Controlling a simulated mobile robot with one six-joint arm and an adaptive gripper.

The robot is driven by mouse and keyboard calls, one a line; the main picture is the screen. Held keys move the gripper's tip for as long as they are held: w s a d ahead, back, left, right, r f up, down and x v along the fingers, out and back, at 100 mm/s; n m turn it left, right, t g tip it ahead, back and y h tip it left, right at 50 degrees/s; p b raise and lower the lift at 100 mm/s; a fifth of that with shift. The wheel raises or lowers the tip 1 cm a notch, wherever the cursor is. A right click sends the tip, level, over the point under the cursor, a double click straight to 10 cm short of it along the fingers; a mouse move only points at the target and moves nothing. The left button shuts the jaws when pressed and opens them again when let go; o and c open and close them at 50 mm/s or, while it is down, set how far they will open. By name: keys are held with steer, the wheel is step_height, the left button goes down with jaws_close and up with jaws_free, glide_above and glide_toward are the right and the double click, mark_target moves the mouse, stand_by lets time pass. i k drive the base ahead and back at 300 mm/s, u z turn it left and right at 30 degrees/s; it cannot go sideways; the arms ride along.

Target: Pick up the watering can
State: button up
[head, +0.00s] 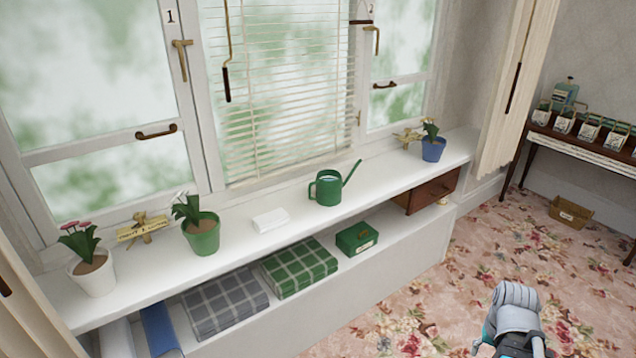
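The green watering can (328,188) stands upright on the white window sill, near the middle of the head view. Its long spout points up and to the right, and its handle is on the left. Nothing touches it. Part of my arm shows at the bottom right, over the floor and well apart from the can. My gripper's fingers cannot be seen.
The sill (250,248) also holds a small white object (270,220), a green pot (202,234), a white pot (94,274) and a blue pot (433,149). Folded blankets (298,267) and a green box (357,238) lie on the shelf below. Flowered carpet is open at right.

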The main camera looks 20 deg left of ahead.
mark_target(329, 185)
steer(key=u, duration=0.35)
steer(key=i, duration=0.8)
steer(key=u, duration=0.5)
